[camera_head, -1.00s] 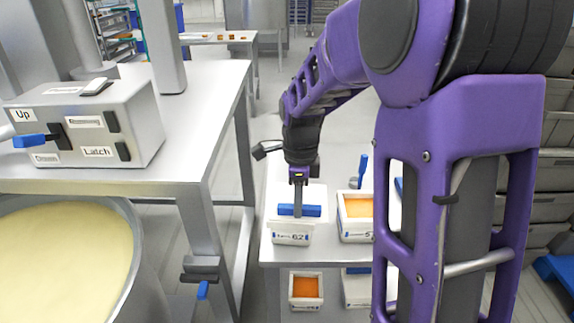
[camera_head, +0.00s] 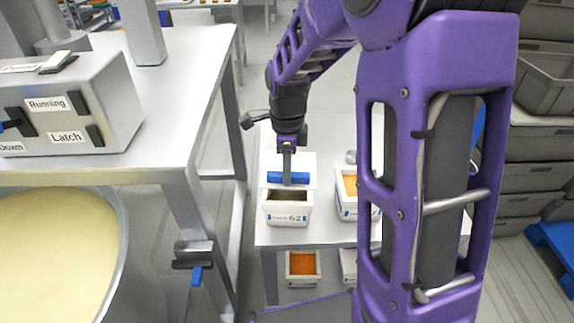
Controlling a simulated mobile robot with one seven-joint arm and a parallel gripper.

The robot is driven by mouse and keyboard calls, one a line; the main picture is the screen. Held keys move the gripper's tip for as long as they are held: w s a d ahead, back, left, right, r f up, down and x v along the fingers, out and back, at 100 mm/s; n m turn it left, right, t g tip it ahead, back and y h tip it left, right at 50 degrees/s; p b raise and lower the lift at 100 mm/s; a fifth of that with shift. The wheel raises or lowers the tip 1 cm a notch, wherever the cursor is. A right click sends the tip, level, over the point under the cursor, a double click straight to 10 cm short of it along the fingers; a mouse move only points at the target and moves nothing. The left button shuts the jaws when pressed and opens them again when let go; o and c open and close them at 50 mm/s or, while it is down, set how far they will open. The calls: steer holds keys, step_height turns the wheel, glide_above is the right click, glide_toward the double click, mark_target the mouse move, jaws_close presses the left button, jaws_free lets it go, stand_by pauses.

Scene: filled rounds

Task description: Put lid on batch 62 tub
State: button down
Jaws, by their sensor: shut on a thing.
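The batch 62 tub (camera_head: 287,217) is a white box labelled 62 at the left front of a light table. Its front opening shows and looks brownish inside. My gripper (camera_head: 288,173) is shut on the blue handle of a white lid (camera_head: 302,165). The lid appears above or behind the tub's rear part, leaving the front of the opening uncovered. I cannot tell whether the lid touches the rim. The gripper's fingertips are hard to make out against the handle.
A white tub with orange contents (camera_head: 350,186) stands to the right, partly behind my arm. Another orange-filled tub (camera_head: 302,266) is on the shelf below. A steel bench (camera_head: 190,110) and a large vat (camera_head: 118,260) are at left. Grey crates (camera_head: 545,130) stack at right.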

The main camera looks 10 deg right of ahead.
mark_target(286, 187)
steer(key=shift+f+b, duration=1.75)
steer(key=shift+f, duration=0.9)
steer(key=shift+a, duration=0.15)
steer(key=shift+f, duration=0.25)
steer(key=shift+c, duration=0.9)
jaws_free()
steer(key=shift+r, duration=0.15)
steer(key=shift+r+p, duration=2.45)
steer(key=shift+r, duration=0.95)
